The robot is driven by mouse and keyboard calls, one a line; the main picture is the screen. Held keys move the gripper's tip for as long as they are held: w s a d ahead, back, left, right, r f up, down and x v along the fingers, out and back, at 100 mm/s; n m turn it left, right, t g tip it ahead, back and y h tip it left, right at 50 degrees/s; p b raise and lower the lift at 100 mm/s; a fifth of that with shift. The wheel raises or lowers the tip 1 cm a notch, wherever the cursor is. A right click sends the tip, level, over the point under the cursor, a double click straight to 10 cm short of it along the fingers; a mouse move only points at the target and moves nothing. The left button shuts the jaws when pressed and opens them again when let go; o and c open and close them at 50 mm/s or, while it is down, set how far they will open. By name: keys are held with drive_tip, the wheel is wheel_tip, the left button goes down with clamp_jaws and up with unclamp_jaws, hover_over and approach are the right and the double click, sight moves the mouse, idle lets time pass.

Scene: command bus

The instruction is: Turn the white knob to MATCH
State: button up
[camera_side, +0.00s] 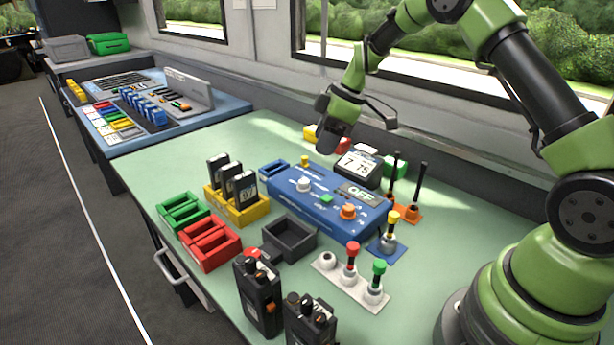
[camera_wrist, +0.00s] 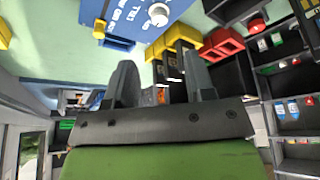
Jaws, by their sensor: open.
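The white knob (camera_side: 304,184) stands on the left part of the blue console (camera_side: 285,189). In the wrist view the white knob (camera_wrist: 158,15) is at the top, beyond my fingertips, on the blue console (camera_wrist: 122,14) with white lettering. Its pointer direction and the MATCH mark are too small to read. The console's display (camera_side: 362,193) reads OFF. My gripper (camera_side: 332,146) is above and behind the console, apart from the knob. In the wrist view my gripper (camera_wrist: 160,84) has its two fingers spread with no object held between them.
A green button (camera_side: 327,198) and an orange knob (camera_side: 348,211) share the console. A small display box (camera_side: 357,167) stands behind it. A yellow tray (camera_side: 236,209) with black packs is left; red trays (camera_side: 210,243) and a dark tray (camera_side: 289,238) are in front.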

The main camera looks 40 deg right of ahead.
sight(305, 181)
drive_tip(key=x, duration=1)
drive_tip(key=shift+f, duration=0.1)
drive_tip(key=shift+d, duration=0.1)
clamp_jaws()
